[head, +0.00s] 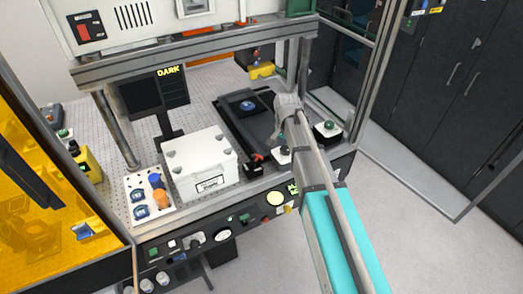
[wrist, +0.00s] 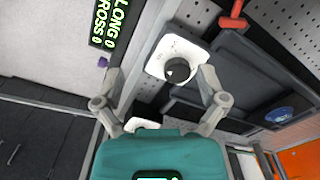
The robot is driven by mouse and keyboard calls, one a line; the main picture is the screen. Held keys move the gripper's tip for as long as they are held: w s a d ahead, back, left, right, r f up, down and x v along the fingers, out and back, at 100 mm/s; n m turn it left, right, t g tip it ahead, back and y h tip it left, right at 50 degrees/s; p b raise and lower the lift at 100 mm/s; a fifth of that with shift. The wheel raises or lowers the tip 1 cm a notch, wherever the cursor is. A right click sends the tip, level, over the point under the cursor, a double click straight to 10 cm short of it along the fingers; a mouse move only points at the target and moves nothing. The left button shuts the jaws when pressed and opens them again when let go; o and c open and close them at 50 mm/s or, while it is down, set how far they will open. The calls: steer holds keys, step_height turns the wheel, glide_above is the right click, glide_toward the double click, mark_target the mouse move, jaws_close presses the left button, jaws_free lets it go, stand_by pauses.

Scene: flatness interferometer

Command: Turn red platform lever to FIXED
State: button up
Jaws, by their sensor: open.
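The red lever (head: 257,157) is at the front end of the long black platform (head: 240,135), beside the white box. In the wrist view the red lever (wrist: 232,20) shows as a red handle at the top right, cut by the frame edge. My gripper (wrist: 158,82) is open, with its fingers spread around a white block with a dark round knob (wrist: 178,68). Nothing is seen held, and I cannot tell whether the fingers touch the block. The lever is outside the fingers, up and to the right. No FIXED label is readable.
A white box (head: 200,160) stands left of the lever. A green-lit display (wrist: 110,22) is at the wrist view's upper left. A metal post and upper frame (head: 190,55) bound the bench.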

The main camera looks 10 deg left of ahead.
step_height(320, 180, up, 3)
steer(key=p, duration=0.2)
glide_above(259, 155)
steer(key=shift+s+m, duration=0.15)
steer(key=shift+m, duration=0.25)
steer(key=shift+f, duration=0.1)
step_height(259, 155, down, 14)
steer(key=b, duration=1.3)
steer(key=shift+r+b, duration=0.25)
steer(key=shift+b, duration=0.1)
steer(key=c, duration=1.2)
steer(key=shift+o, duration=0.2)
